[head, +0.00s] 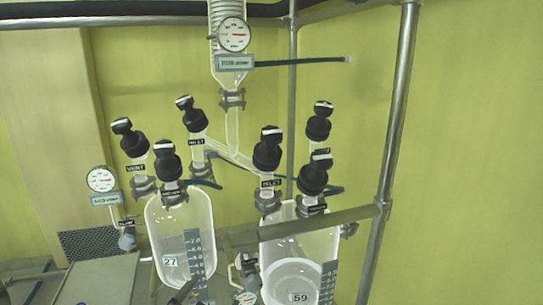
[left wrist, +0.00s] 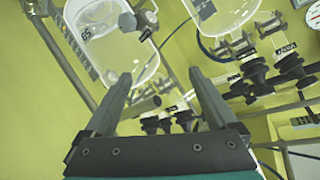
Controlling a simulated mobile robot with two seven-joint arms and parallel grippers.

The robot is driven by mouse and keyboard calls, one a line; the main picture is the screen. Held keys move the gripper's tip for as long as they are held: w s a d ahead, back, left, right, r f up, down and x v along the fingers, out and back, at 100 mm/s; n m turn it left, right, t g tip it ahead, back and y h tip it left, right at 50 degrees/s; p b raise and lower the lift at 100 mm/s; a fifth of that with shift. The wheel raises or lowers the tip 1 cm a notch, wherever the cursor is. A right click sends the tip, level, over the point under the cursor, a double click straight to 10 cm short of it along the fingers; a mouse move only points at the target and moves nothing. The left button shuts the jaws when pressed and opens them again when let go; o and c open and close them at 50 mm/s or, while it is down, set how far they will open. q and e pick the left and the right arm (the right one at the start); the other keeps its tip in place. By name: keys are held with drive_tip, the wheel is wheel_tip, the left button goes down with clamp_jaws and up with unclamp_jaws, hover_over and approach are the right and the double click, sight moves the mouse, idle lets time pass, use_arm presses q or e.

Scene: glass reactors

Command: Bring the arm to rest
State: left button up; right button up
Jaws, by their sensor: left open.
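My left gripper (left wrist: 164,84) is open in the left wrist view, with its two dark fingers apart and nothing between them. In the left wrist view the scene is turned over, with reactor 59 (left wrist: 97,22) at the upper left beyond the fingers. My right gripper is not in view.
Several black valve knobs (head: 267,150) top the reactors. A metal post (head: 392,130) and crossbar (head: 320,222) stand close on the right. A round gauge (head: 101,179) is at the left and another gauge (head: 233,34) at the top. The yellow-green wall (head: 470,150) is bare at right.

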use_arm(q)
drive_tip(key=s+a+f+n+g+y, duration=0.1)
drive_tip(key=s+a+f+n+g, duration=0.3)
drive_tip(key=s+f, duration=0.55)
drive_tip(key=s+a+f+n+g, duration=0.1)
drive_tip(key=s+a+f+g, duration=0.1)
drive_tip(key=s+f+g, duration=0.8)
drive_tip(key=s+f+t+b, duration=0.3)
drive_tip(key=f+b, duration=0.5)
drive_tip(key=f, duration=1.7)
drive_tip(key=s+a+f+g+b, duration=0.1)
drive_tip(key=s+f+b, duration=0.3)
drive_tip(key=s+f, duration=0.4)
drive_tip(key=s+a+f+b, duration=0.1)
drive_tip(key=s+f+b, duration=0.4)
drive_tip(key=f, duration=1.1)
drive_tip(key=s, duration=0.3)
drive_tip(key=shift+s+f+m+g, duration=0.2)
drive_tip(key=shift+f+m+g, duration=0.1)
drive_tip(key=shift+f+g, duration=0.1)
drive_tip(key=shift+a, duration=0.1)
